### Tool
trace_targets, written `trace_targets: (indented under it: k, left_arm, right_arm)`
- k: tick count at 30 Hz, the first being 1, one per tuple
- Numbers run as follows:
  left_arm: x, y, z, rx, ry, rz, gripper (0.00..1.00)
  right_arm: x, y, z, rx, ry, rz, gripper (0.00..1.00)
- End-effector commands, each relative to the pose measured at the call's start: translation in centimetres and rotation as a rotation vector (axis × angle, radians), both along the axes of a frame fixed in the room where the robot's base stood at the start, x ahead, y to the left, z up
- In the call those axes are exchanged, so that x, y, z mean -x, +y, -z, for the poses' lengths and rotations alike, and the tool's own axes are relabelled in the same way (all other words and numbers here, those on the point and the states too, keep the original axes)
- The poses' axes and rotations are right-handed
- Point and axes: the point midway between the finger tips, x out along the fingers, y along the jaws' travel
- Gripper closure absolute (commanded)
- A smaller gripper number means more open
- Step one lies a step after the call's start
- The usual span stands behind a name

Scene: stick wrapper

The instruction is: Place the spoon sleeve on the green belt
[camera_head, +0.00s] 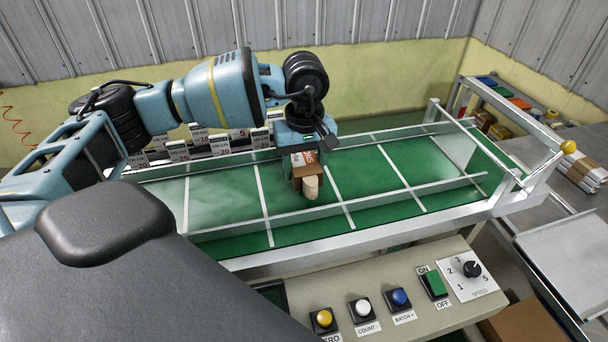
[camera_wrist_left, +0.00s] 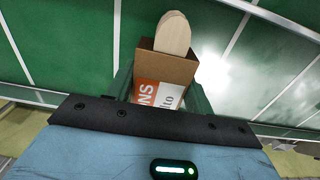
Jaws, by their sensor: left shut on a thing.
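The spoon sleeve (camera_head: 305,171) is a small brown cardboard sleeve with an orange and white label. A pale wooden spoon end (camera_head: 311,187) sticks out of its open end. My left gripper (camera_head: 304,158) points down over the green belt (camera_head: 368,172) and is shut on the sleeve. The sleeve (camera_wrist_left: 168,68) also shows in the left wrist view, between the green fingers, with the spoon end (camera_wrist_left: 173,33) pointing away. I cannot tell whether the sleeve touches the belt. White lines divide the belt into sections. My right gripper is not in view.
Clear low rails (camera_head: 390,193) run along the belt. A metal frame with a yellow knob (camera_head: 568,147) stands at its right end. A control panel (camera_head: 420,285) with buttons and a speed dial is in front. Small number signs (camera_head: 222,143) stand behind the belt.

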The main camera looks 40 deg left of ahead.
Motion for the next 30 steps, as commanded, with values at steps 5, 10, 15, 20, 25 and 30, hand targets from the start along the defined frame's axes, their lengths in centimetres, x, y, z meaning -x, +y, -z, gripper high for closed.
trace_targets:
  k: [5, 10, 15, 20, 25, 30]
  left_arm:
    - [0.0, 0.0, 2.1, -0.001, -0.001, -0.001, 0.71]
    - [0.0, 0.0, 3.0, 0.001, -0.002, 0.0, 0.71]
    - [0.0, 0.0, 3.1, 0.001, -0.001, -0.001, 0.71]
    - [0.0, 0.0, 3.4, -0.001, 0.001, -0.001, 0.45]
    - [0.0, 0.0, 3.3, 0.0, 0.0, -0.001, 0.26]
    - [0.0, 0.0, 3.3, 0.0, 0.0, -0.001, 0.26]
  right_arm:
    - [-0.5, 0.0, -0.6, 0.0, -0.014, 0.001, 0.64]
    - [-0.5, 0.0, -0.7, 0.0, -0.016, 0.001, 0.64]
    - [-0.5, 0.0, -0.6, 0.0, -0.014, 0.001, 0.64]
    - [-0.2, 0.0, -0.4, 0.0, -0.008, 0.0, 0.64]
    - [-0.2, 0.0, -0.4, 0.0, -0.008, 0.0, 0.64]
    - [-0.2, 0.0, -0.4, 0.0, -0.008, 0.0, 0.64]
